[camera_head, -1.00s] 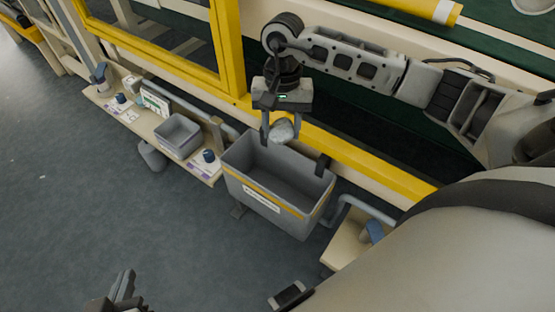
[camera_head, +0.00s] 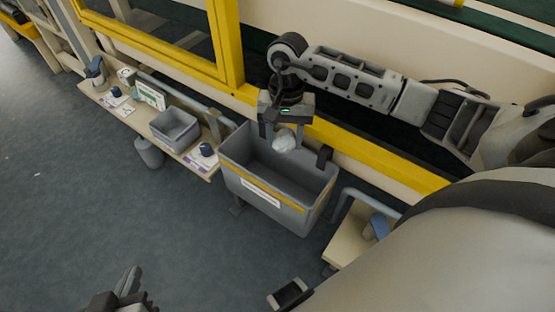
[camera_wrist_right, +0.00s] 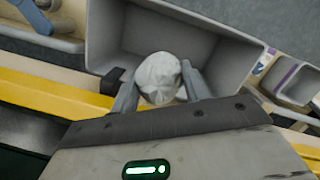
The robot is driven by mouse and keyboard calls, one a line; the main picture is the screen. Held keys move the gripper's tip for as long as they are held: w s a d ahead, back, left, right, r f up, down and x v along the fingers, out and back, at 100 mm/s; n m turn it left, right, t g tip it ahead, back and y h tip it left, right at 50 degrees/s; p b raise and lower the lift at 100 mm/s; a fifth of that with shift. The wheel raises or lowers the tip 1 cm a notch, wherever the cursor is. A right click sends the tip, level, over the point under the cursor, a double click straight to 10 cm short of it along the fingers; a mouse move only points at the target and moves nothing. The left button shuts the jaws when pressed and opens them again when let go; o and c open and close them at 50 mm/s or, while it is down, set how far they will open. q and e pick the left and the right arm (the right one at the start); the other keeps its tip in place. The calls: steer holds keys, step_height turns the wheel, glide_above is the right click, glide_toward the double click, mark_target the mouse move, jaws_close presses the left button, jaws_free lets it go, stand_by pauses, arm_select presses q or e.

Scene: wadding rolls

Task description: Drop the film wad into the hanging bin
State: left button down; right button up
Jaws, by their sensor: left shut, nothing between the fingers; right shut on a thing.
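The film wad (camera_head: 285,140) is a crumpled whitish ball. It also shows in the right wrist view (camera_wrist_right: 158,76). My right gripper (camera_head: 279,139) is shut on the wad and points down over the back left part of the hanging bin. The hanging bin (camera_head: 262,196) is a grey, open-topped box with a yellow stripe and a white label, beside the yellow rail. In the right wrist view the wad sits between the fingers, with the bin's inside (camera_wrist_right: 215,60) behind it. My left gripper (camera_head: 124,290) is shut and empty at the bottom left, far from the bin.
A yellow rail (camera_head: 370,157) runs behind the bin. Another small shelf (camera_head: 349,243) is at the right. The floor (camera_head: 90,220) is clear.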

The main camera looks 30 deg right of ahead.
arm_select(q)
steer(key=shift+a+r, duration=0.1)
arm_select(e)
steer(key=o, duration=1.3)
arm_select(q)
steer(key=shift+s+a+r+t+p, duration=0.1)
steer(key=shift+r+t+p, duration=0.1)
steer(key=shift+r, duration=0.2)
steer(key=shift+a+r+t+p, duration=0.15)
steer(key=shift+r+p, duration=0.1)
steer(key=shift+r, duration=0.2)
steer(key=shift+s+a+r+t+p, duration=0.1)
steer(key=shift+r+p, duration=0.1)
steer(key=shift+r, duration=0.2)
arm_select(e)
steer(key=r, duration=0.5)
steer(key=w+d+r, duration=0.1)
steer(key=r, duration=0.9)
steer(key=shift+w+d+r, duration=0.2)
steer(key=shift+w+r, duration=0.2)
steer(key=shift+a, duration=0.1)
